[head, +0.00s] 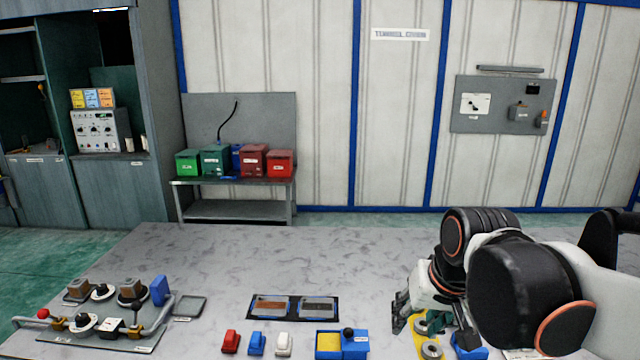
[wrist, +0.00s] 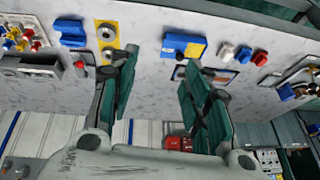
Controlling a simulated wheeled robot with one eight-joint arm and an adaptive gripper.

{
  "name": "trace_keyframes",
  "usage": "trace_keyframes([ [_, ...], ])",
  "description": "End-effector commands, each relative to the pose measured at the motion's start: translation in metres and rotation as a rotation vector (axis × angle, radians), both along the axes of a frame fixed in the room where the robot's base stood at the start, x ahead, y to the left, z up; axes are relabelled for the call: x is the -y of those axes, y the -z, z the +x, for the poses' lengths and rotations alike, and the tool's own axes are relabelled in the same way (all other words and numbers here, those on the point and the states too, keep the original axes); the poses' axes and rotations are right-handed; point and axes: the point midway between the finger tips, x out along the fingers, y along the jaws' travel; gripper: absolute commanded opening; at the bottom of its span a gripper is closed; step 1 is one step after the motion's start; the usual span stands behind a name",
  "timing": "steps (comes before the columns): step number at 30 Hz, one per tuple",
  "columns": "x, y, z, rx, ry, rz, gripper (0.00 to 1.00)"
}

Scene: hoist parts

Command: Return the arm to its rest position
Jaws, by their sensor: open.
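My arm reaches in from the right in the head view, folded over the right part of the grey table (head: 220,250). My gripper (head: 402,312) shows there only in part, above the table near a yellow pad with metal rings (head: 431,350). In the wrist view my gripper (wrist: 162,85) has its two dark green fingers spread wide apart, with nothing between them. The table also shows in that view (wrist: 150,50), tilted and seen from above, with its parts beyond the fingertips.
A blue and yellow box (head: 342,343), a red block (head: 231,341), a blue block (head: 257,343) and a white block (head: 284,344) stand along the front. A dark tray (head: 293,307) lies behind them. A fixture (head: 100,320) stands left. The table's back middle is clear.

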Motion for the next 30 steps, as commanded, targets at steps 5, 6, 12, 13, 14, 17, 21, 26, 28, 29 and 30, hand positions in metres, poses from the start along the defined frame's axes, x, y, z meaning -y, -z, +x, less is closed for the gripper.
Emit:
trace_keyframes([
  [5, 0.012, 0.004, -0.047, 0.080, -0.021, -0.041, 0.44],
  [6, 0.015, 0.006, -0.056, 0.097, -0.026, -0.050, 0.44],
  [12, 0.024, 0.019, -0.092, 0.173, -0.049, -0.095, 0.44],
  [13, 0.025, 0.021, -0.096, 0.181, -0.052, -0.100, 0.44],
  [14, 0.026, 0.022, -0.099, 0.188, -0.054, -0.105, 0.44],
  [17, 0.028, 0.026, -0.106, 0.206, -0.058, -0.116, 0.44],
  [21, 0.029, 0.028, -0.109, 0.215, -0.061, -0.123, 0.44],
  [26, 0.029, 0.028, -0.109, 0.215, -0.062, -0.122, 0.44],
  [28, 0.029, 0.028, -0.109, 0.214, -0.062, -0.122, 0.44],
  [29, 0.029, 0.028, -0.109, 0.214, -0.062, -0.122, 0.44],
  [30, 0.029, 0.028, -0.109, 0.214, -0.062, -0.122, 0.44],
])
